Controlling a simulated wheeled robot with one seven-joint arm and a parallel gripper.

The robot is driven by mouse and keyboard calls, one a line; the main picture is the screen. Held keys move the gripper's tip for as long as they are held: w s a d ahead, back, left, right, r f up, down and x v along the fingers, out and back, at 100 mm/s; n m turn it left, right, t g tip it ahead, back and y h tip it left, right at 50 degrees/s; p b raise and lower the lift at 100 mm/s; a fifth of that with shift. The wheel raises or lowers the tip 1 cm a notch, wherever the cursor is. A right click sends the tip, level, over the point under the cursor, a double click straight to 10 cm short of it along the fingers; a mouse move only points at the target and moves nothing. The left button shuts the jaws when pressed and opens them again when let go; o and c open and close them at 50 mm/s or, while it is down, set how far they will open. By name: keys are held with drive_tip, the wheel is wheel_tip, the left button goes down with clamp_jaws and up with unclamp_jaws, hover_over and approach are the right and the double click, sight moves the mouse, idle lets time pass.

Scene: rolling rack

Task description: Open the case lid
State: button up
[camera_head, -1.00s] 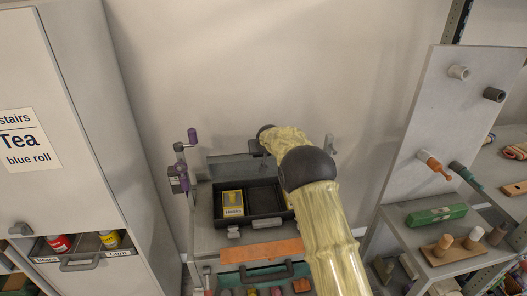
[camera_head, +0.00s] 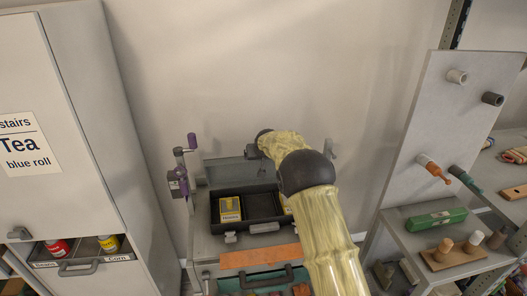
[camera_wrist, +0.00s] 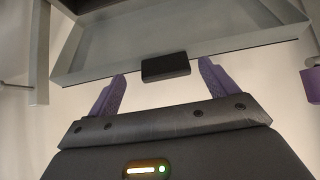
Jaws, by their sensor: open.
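The black case (camera_head: 281,205) sits open on top of the rolling cart, with a yellow box (camera_head: 229,208) in its left part. Its grey lid (camera_head: 228,174) stands raised along the back edge. My arm reaches over the right side of the case, and my gripper is at the lid's upper edge, its fingers mostly hidden in the head view. In the wrist view my gripper (camera_wrist: 162,72) is open. Its purple fingers lie on either side of a small black block (camera_wrist: 166,67) on the lid's rim (camera_wrist: 225,53), with gaps on both sides.
A purple-handled fixture (camera_head: 179,170) stands at the cart's left. An orange strip (camera_head: 258,256) and an open drawer are below the case. A tall cabinet (camera_head: 60,110) is at left, and a pegboard (camera_head: 440,130) and shelves are at right. The wall is close behind.

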drive_tip(key=b+v, duration=0.4)
drive_tip(key=v, duration=1.3)
drive_tip(key=shift+b, duration=0.3)
drive_tip(key=s+d+f+m+g, duration=0.1)
drive_tip(key=s+d+f, duration=0.4)
drive_tip(key=s, duration=0.6)
drive_tip(key=s+d+f+g+h, duration=0.1)
drive_tip(key=s+d+f+g, duration=0.2)
drive_tip(key=s, duration=0.8)
drive_tip(key=s+d+f+m+g+h, duration=0.1)
drive_tip(key=s+d+f+g, duration=0.1)
drive_tip(key=s+d+f, duration=0.5)
drive_tip(key=s+d, duration=0.3)
drive_tip(key=s, duration=0.2)
drive_tip(key=shift+d+f+m, duration=0.3)
drive_tip(key=shift+d+f, duration=0.1)
